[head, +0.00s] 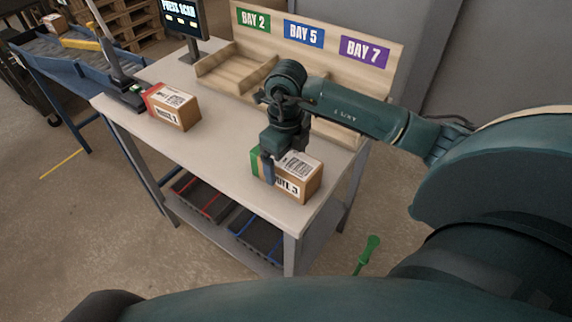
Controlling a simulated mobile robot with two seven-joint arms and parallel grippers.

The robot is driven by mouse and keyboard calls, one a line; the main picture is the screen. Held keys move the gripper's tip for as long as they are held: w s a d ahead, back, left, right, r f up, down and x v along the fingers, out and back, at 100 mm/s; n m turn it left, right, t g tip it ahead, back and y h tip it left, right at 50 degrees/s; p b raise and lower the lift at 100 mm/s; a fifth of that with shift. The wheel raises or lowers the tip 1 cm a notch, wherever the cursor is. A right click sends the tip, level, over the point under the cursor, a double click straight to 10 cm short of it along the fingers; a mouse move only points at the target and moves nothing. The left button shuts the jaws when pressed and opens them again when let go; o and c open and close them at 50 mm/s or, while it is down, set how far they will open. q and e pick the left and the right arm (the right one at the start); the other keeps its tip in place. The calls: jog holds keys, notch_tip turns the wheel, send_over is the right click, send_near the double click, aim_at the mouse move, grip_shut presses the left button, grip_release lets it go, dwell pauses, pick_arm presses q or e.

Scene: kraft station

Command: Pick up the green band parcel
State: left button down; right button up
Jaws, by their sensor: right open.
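The green band parcel (302,172) is a brown box with white labels and a green band on its left end. It sits on the near right part of the light table (222,168). My right gripper (269,168) points down at the parcel's left part, with a finger in front of its near face. The jaws are open; the far finger is hidden, and I cannot tell whether they touch the box. My left gripper is not in view.
A red band parcel (177,108) sits further left beside a black scanner stand (122,92). A monitor (184,17) and wooden bay dividers (232,76) line the back. Table room is free between the parcels. A blue conveyor (75,62) stands at left.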

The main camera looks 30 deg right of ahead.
jog(key=shift+f, duration=0.75)
jog(key=shift+c, duration=0.4)
jog(key=shift+r, duration=0.1)
jog(key=c, duration=1.2)
